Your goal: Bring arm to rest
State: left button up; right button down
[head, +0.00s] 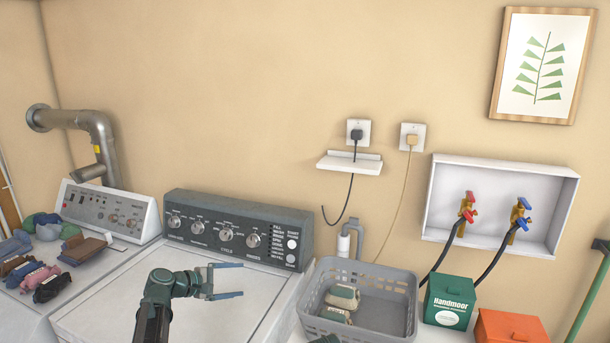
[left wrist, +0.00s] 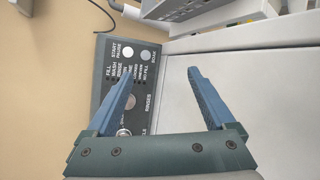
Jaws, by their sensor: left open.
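My left gripper (head: 226,281) is above the top of the washer (head: 120,300), in front of its dark control panel (head: 237,232). Its two blue fingers are spread apart with nothing between them. In the left wrist view the open fingers (left wrist: 160,85) show over the panel's buttons and the pale washer lid (left wrist: 240,80). My left arm comes up from the bottom of the head view. My right gripper is not clearly seen.
A grey basket (head: 388,303) with wrapped items stands right of the washer. A green box (head: 448,300) and an orange box (head: 510,327) are beyond it. Folded clothes (head: 48,285) lie on the left machine. The washer lid is otherwise clear.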

pick_arm(q)
jog(key=s+d+f+m+g, duration=0.1)
jog(key=s+d, duration=0.1)
jog(key=s+d+f+m+g, duration=0.1)
jog(key=s+d+f, duration=0.1)
jog(key=d, duration=0.1)
jog(key=s+d+f+m+g+b, duration=0.1)
jog(key=s+d+f, duration=0.1)
jog(key=d, duration=0.1)
jog(key=shift+f+m+y, duration=0.15)
jog(key=shift+m+y, duration=0.15)
jog(key=s+d+f+m+g+y+b, duration=0.1)
jog(key=s+d+f+m+g+y, duration=0.15)
jog(key=s+d+f+m, duration=0.5)
jog(key=s+f+m+g+y+b, duration=0.1)
jog(key=s+f+m+y, duration=0.1)
jog(key=s, duration=0.7)
jog(key=s+a+f+m+g+y+b, duration=0.1)
jog(key=s+m+y, duration=0.3)
jog(key=s, duration=0.5)
jog(key=shift+s+f+g+y, duration=0.3)
jog(key=shift+f+g+y, duration=0.45)
jog(key=shift+f+y, duration=0.25)
jog(key=shift+r, duration=0.1)
